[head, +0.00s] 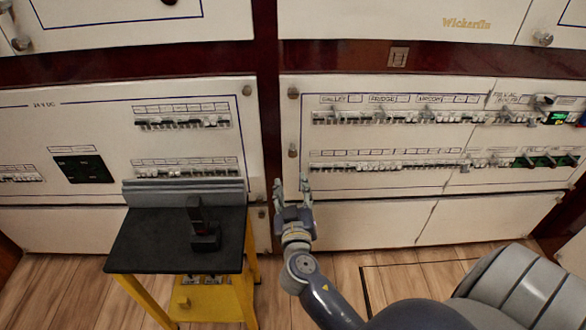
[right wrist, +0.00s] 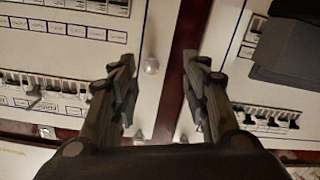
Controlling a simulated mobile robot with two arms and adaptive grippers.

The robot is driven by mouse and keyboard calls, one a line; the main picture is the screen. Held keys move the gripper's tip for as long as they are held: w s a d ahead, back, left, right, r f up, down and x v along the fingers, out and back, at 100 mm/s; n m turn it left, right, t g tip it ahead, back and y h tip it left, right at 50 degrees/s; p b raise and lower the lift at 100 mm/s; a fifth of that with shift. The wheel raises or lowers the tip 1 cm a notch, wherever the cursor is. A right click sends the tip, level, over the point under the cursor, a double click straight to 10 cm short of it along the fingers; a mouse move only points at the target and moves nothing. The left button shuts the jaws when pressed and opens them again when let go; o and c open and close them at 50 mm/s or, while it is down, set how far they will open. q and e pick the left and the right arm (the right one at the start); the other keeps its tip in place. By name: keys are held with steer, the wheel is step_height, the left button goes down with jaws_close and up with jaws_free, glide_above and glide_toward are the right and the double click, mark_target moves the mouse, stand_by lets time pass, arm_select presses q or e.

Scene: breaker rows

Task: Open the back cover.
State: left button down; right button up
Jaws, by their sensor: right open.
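Cream breaker panels cover the wall: a right panel (head: 400,135) and a left panel (head: 110,115), with a dark red strip (head: 268,120) between them. I cannot tell which piece is the back cover. Small round knobs (head: 293,92) line the right panel's left edge, and one knob (right wrist: 152,66) shows between my fingers in the right wrist view. My right gripper (head: 292,188) is open and empty, in front of that panel's lower left corner in the head view; its spread fingers also show in the right wrist view (right wrist: 160,95). My left gripper is not in view.
A stand with a black top (head: 150,240) and yellow legs (head: 250,240) stands to the left of my right arm. Rows of breakers (head: 375,117) line the right panel. Wooden floor (head: 400,270) shows below.

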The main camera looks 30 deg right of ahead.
mark_target(293, 155)
steer(key=shift+m+h, duration=0.3)
steer(key=shift+h, duration=0.2)
steer(key=x, duration=0.3)
steer(key=r+x, duration=0.1)
steer(key=x, duration=0.2)
steer(key=r+x, duration=0.1)
steer(key=x, duration=0.2)
steer(key=shift+w+d+r, duration=0.15)
steer(key=shift+w+d, duration=0.05)
steer(key=shift+d, duration=0.15)
steer(key=shift+w+d, duration=0.3)
steer(key=shift+w, duration=0.15)
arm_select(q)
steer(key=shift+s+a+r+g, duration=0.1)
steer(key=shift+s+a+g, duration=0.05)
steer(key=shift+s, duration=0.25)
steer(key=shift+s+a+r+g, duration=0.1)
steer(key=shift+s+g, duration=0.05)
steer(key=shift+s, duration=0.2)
arm_select(e)
jaws_close()
